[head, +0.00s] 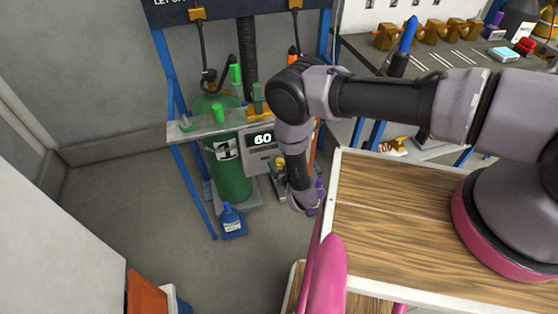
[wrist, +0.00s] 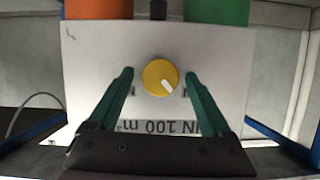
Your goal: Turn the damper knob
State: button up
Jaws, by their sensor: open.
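In the wrist view, a round yellow knob (wrist: 160,77) with a white pointer mark sits on a light grey panel (wrist: 90,60). The mark points toward the lower right of the picture. I cannot tell how deep the fingertips reach. In the head view my arm reaches down past the workbench, and I cannot make out the knob there.
A green gas cylinder (head: 230,176) stands by a grey box with a display reading 60 (head: 262,139). A wooden-topped surface (head: 400,215) lies below my arm. Orange (wrist: 98,9) and green (wrist: 217,11) parts border the panel's top.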

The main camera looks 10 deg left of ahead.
grip_shut()
dwell(0.3)
jog(key=shift+w+d+f+m+g+y, duration=0.1)
jog(key=shift+m+y, duration=1.15)
jog(key=shift+m, duration=0.9)
jog(key=shift+s+d+f+m+g+y, duration=0.15)
jog(key=shift+m+y, duration=1.05)
jog(key=shift+m, duration=1)
jog(key=shift+w+f+m+g+y, duration=0.15)
jog(key=shift+m+y, duration=1.1)
jog(key=shift+m, duration=1.2)
